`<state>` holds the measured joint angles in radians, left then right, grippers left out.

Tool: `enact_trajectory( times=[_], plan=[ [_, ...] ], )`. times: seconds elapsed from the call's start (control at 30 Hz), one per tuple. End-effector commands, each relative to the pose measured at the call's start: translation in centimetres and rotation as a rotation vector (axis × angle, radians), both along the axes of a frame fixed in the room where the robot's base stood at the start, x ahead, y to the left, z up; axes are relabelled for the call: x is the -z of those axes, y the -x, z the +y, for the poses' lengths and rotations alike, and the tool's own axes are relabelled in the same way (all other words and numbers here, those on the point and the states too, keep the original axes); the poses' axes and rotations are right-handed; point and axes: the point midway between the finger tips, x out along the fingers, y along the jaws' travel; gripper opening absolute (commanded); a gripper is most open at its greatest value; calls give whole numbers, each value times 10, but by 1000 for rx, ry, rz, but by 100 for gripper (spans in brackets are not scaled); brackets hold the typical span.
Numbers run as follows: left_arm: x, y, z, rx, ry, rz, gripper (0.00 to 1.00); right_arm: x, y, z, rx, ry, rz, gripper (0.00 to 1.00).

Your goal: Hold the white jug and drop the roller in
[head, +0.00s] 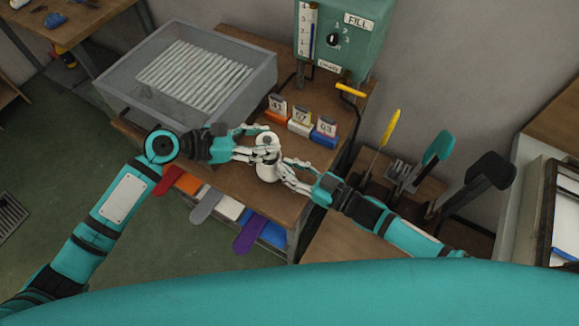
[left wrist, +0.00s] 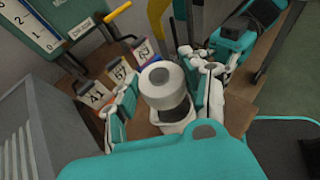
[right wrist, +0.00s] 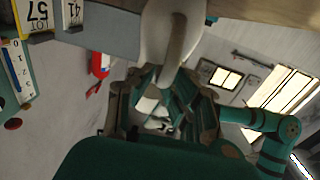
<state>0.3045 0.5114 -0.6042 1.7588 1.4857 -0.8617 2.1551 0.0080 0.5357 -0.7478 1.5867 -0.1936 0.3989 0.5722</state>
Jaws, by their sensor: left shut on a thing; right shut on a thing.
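The small white jug (head: 267,172) stands upright near the middle of the wooden bench, and its dark open mouth shows in the left wrist view (left wrist: 174,112). My right gripper (head: 285,168) comes from the right and is shut on the jug's handle (right wrist: 173,45). My left gripper (head: 256,141) comes from the left and is shut on the white roller (left wrist: 162,77), a short cylinder with a hole in its end. The roller is over the jug's mouth and partly covers it. I cannot tell whether its lower end is inside the rim.
A grey tub (head: 255,83) with a white ribbed rack stands behind on the left. Numbered cards on coloured blocks (head: 300,124) stand right behind the jug. A green dispenser (head: 345,40) is at the back. Red, grey and purple boards (head: 251,233) stick out at the front edge.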

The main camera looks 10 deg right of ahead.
Motion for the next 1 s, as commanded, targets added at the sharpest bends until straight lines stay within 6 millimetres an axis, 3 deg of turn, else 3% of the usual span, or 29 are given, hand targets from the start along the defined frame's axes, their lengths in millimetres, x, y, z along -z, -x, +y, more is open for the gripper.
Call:
enact_trajectory(
  times=[0.43, 0.47, 0.63, 1.0],
  plan=[
    [8, 0, 0, 0, 1, 0, 13, -1, 0, 0, 0, -2, -1, 0],
    [8, 0, 0, 0, 1, 0, 50, -1, 0, 0, 0, -2, -1, 0],
    [8, 0, 0, 0, 1, 0, 72, -1, 0, 0, -1, -2, -1, 0],
    [6, 1, 6, -1, 0, 0, 73, -1, 0, 0, -1, -2, -1, 0]
  ],
)
